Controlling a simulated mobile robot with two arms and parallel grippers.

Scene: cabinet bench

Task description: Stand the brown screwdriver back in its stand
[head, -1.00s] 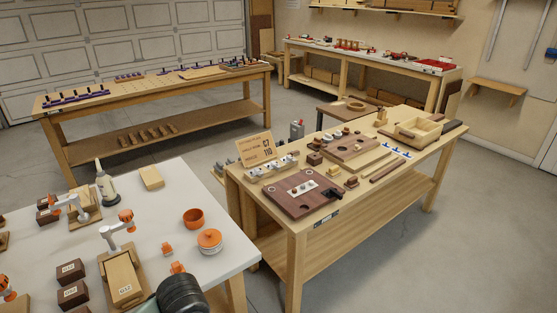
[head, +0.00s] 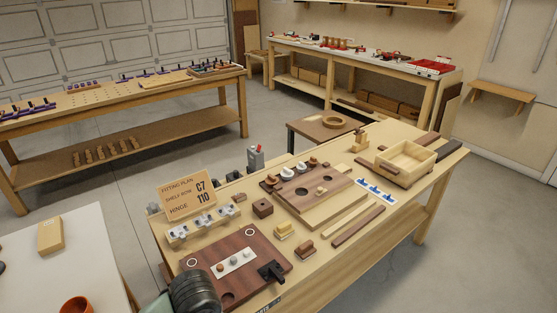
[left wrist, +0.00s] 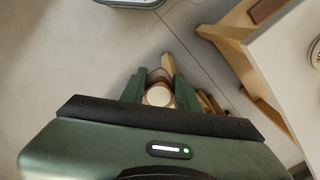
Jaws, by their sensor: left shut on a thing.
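In the left wrist view my left gripper (left wrist: 160,82) has its green fingers closed on both sides of a round-ended thing with a pale face and brown rim (left wrist: 158,96). It looks like the end of the brown screwdriver's handle, seen end on; its shaft is hidden. Floor lies below the fingers. In the head view only my dark arm shows at the bottom, left of the bench's front; the gripper is out of frame there. My right gripper is in no view. I cannot make out the screwdriver's stand for certain.
The wooden bench (head: 330,262) bears a dark brown board (head: 215,282), a paler board (head: 290,203), an open wooden box (head: 432,160), a sign card (head: 187,196) and small blocks. A white table (head: 75,240) stands at left. Floor is clear to the right.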

